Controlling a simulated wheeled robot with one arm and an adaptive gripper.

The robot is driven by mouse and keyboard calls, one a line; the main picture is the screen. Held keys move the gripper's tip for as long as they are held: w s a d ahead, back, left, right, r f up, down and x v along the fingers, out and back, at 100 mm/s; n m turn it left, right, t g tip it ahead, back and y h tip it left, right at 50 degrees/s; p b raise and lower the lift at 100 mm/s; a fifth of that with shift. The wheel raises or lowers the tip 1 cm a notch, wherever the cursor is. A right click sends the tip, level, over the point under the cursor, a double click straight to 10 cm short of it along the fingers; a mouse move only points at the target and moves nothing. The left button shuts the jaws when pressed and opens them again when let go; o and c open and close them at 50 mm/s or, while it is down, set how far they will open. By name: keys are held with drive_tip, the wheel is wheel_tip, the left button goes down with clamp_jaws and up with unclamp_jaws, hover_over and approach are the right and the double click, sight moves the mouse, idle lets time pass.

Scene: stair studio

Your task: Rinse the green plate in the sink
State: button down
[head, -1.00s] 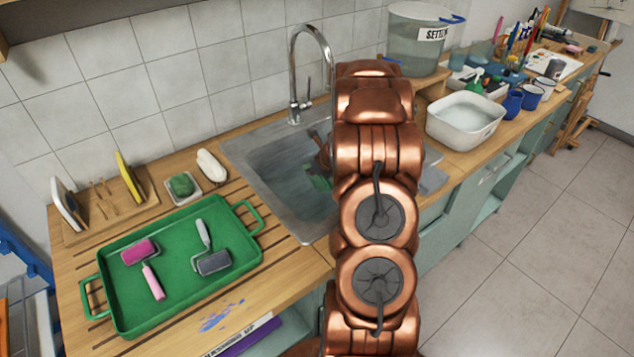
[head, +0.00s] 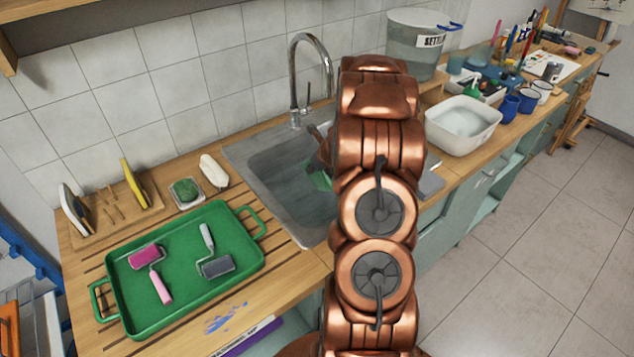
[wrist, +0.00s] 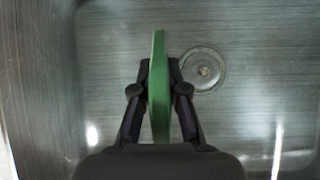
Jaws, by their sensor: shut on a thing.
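The green plate (wrist: 159,85) is seen edge-on in the wrist view, standing upright between the two fingers of my gripper (wrist: 159,80). My gripper is shut on it. The plate is over the floor of the metal sink (wrist: 110,40), and the round drain (wrist: 203,68) lies just right of it. In the head view a small part of the plate (head: 319,181) shows inside the sink (head: 268,168); my arm hides the rest. The tap (head: 296,85) curves over the back of the sink. No stream of water can be made out.
A green tray (head: 122,318) with two rollers is on the counter at left. A white basin (head: 462,124) and a clear tank (head: 412,45) stand to the right.

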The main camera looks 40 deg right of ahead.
drive_tip(key=shift+r+p, duration=2.55)
drive_tip(key=shift+r, duration=0.15)
drive_tip(key=shift+r+p, duration=0.45)
drive_tip(key=shift+r, duration=0.85)
wheel_tip(320, 180, up, 8)
drive_tip(key=shift+r, duration=0.2)
drive_tip(key=shift+r, duration=1.95)
drive_tip(key=shift+a, duration=0.15)
